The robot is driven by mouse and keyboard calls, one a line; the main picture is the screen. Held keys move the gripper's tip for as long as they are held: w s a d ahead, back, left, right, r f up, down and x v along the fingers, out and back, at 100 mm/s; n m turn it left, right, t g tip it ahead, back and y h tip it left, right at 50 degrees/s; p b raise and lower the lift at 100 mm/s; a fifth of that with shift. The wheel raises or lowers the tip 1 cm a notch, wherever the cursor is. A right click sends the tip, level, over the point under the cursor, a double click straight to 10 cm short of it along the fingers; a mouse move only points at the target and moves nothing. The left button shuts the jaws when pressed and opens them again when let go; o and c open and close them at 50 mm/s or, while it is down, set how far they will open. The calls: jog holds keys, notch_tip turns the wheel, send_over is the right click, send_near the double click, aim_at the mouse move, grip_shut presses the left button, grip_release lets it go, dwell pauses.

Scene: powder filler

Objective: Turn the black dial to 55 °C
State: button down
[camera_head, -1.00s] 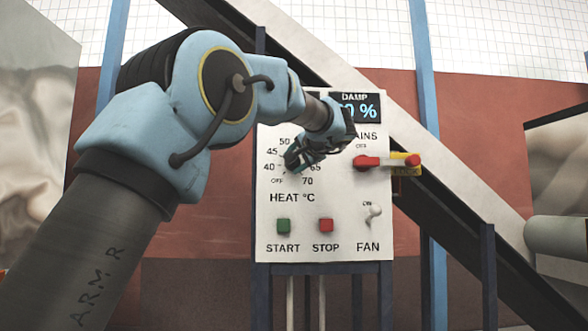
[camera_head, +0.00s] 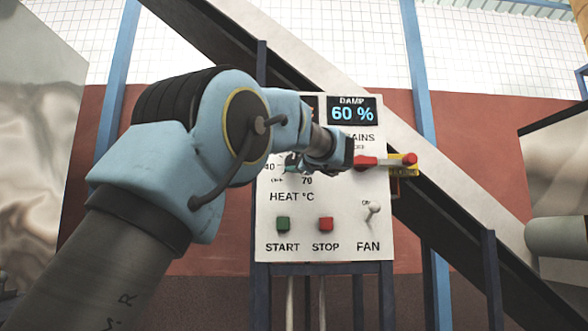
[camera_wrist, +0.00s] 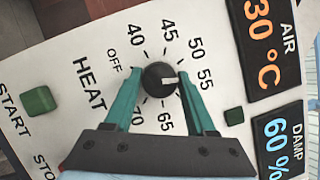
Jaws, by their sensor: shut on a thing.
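The black dial (camera_wrist: 159,77) sits on the white panel (camera_wrist: 70,65), with printed heat numbers around it in the wrist view. Its white mark points right, about towards the 55. The tick beside 55 is partly hidden by a finger, and the 60 is hidden. My gripper (camera_wrist: 160,73) has its two teal fingers on either side of the dial, shut on it. In the head view my gripper (camera_head: 293,163) is at the panel's heat scale, and my arm hides the dial and the upper numbers.
The green START button (camera_head: 283,223), red STOP button (camera_head: 326,224) and FAN switch (camera_head: 374,211) are below. The DAMP display (camera_head: 352,112) reads 60 %.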

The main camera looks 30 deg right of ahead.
jog(key=shift+f+m+b, duration=0.1)
jog(key=shift+m+b, duration=0.25)
jog(key=shift+m, duration=0.25)
jog(key=shift+c, duration=1.1)
grip_release()
jog(key=s+a+f+b, duration=0.1)
jog(key=s+f+b, duration=0.1)
jog(key=s, duration=0.8)
jog(key=shift+s+b, duration=0.3)
jog(key=shift+b, duration=0.25)
